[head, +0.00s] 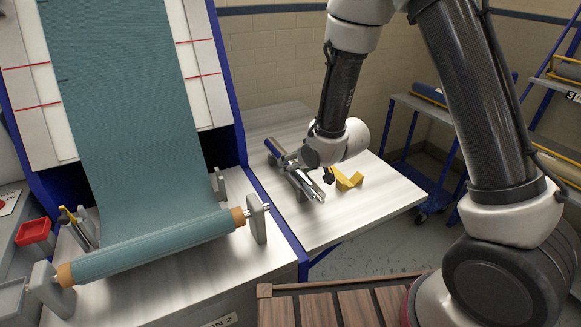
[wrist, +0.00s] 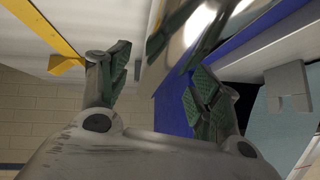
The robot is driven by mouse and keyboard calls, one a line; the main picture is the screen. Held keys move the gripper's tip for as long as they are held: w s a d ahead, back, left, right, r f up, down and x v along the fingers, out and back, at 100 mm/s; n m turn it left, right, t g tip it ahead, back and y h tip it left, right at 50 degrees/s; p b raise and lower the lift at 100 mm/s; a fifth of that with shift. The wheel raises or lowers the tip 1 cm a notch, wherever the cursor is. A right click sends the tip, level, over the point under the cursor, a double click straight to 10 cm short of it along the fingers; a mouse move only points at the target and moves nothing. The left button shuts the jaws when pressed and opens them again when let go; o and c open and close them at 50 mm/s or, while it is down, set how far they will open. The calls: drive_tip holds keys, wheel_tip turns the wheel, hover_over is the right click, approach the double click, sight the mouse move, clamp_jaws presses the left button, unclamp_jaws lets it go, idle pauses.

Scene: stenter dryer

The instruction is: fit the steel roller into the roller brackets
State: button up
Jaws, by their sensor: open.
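The steel roller (head: 274,147) lies on the side table right of the machine, partly hidden by my gripper (head: 300,178). In the wrist view its shiny surface (wrist: 190,28) shows between and beyond the fingertips of my gripper (wrist: 160,85). The jaws are open; I cannot tell whether either finger touches the roller. A small grey bracket (head: 217,183) stands behind the teal fabric roll, at the right side of the machine bed. Larger grey brackets (head: 257,218) (head: 50,290) stand at both ends of that roll. A grey bracket also shows in the wrist view (wrist: 286,88).
The teal fabric roll (head: 155,245) spans the machine's front. A yellow piece (head: 346,180) is on the table right of my gripper. A red bin (head: 35,231) sits at far left. A slatted wooden surface (head: 340,303) is in front. The table's right part is clear.

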drive_tip(key=shift+x, duration=1.2)
drive_tip(key=shift+d, duration=0.1)
clamp_jaws()
drive_tip(key=shift+r, duration=0.1)
